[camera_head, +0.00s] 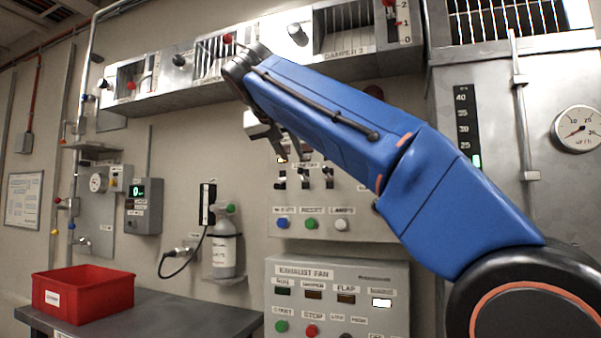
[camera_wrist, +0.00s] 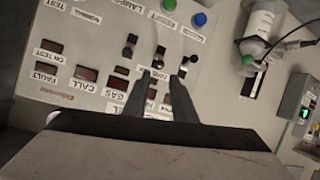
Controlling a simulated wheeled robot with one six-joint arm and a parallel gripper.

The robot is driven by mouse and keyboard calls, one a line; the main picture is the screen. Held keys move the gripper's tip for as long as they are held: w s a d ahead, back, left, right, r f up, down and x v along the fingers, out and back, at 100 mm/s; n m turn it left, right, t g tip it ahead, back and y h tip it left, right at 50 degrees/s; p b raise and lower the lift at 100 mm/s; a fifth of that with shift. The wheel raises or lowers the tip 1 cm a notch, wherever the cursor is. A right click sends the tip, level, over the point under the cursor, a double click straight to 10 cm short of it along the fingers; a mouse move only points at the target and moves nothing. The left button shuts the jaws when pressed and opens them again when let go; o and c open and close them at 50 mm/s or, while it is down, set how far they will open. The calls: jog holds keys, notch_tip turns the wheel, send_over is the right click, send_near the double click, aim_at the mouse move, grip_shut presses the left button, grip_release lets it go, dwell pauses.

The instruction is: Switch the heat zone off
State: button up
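Three small black toggle switches (camera_head: 305,179) sit in a row on a pale grey control panel (camera_head: 357,215). Small labels adjoin them, but I cannot read which is the heat zone. In the wrist view the panel appears upside down, with a middle switch (camera_wrist: 159,58) in line with the finger gap and another switch (camera_wrist: 128,52) to its left. My gripper (camera_wrist: 165,76) is open, with two dark fingers apart and nothing visibly held. In the head view my gripper (camera_head: 290,150) is in front of the panel's upper part and hides some lamps and labels. Contact cannot be told.
Blue (camera_head: 282,223), green (camera_head: 311,223) and white (camera_head: 341,224) buttons sit below the switches. An exhaust fan panel (camera_head: 340,270) is underneath. A damper box (camera_head: 160,97) projects above. A grey cylinder (camera_head: 224,250) and a red bin (camera_head: 84,292) are at left.

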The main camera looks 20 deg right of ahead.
aim_at(300, 169)
jog(key=x, duration=1.1)
jog(key=shift+w+d, duration=0.15)
grip_shut()
